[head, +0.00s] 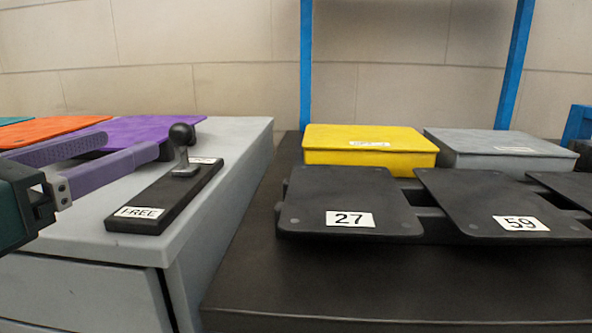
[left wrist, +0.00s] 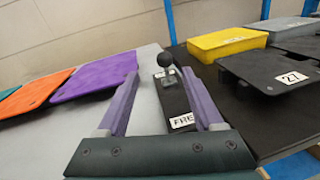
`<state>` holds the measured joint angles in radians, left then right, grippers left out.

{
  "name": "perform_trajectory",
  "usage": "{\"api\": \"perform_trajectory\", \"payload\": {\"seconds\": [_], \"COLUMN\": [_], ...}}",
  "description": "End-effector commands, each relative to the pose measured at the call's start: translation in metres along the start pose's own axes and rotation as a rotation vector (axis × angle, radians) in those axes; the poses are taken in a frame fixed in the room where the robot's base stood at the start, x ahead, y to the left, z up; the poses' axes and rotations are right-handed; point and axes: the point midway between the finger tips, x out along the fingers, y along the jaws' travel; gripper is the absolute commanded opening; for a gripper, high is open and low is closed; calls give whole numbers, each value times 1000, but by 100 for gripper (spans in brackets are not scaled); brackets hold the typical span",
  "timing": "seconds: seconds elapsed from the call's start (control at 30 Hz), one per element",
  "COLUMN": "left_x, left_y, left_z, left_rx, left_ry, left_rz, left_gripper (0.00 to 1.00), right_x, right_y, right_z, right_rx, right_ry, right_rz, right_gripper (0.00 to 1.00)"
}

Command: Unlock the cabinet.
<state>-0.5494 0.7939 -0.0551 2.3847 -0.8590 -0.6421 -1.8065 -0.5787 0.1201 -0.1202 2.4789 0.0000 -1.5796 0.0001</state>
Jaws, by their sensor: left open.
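The grey cabinet (head: 222,185) stands at left, with a drawer-like front (head: 80,290). On its top lies a black lever base (head: 165,197) with a FREE label (head: 140,212) at its near end. A lever with a round black knob (head: 181,133) stands roughly upright near the far end, beside a second label I cannot read. My left gripper (head: 132,146) is open, its purple fingers pointing at the lever. In the left wrist view the knob (left wrist: 165,60) shows between and beyond the fingertips (left wrist: 160,73); I see no contact. My right gripper is out of view.
Purple (head: 150,129) and orange (head: 50,130) panels lie on the cabinet's left side. At right, a black bench (head: 380,280) carries black plates marked 27 (head: 345,190) and 59 (head: 490,195), a yellow box (head: 365,140) and a grey box (head: 500,145). Blue posts (head: 306,60) rise behind.

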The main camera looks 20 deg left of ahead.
Motion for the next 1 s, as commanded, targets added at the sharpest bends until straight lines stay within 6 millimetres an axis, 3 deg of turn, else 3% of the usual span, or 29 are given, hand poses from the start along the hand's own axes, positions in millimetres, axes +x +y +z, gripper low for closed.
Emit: {"api": "perform_trajectory", "payload": {"seconds": [0.03, 0.27, 0.8, 1.0], "left_x": [1, 9, 82, 97], "left_y": [-3, -4, -5, -6], "left_z": [-11, -8, -7, -7], "left_rx": [30, 71, 65, 65], "left_ry": [-8, -20, -18, -16], "left_rz": [-10, -21, -17, -20], "left_gripper": [68, 68, 68, 68], "right_x": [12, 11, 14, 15], "right_y": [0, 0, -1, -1], "right_z": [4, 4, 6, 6], "right_rx": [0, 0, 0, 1], "right_ry": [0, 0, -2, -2], "right_rz": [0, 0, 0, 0], "right_gripper": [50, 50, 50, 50]}}
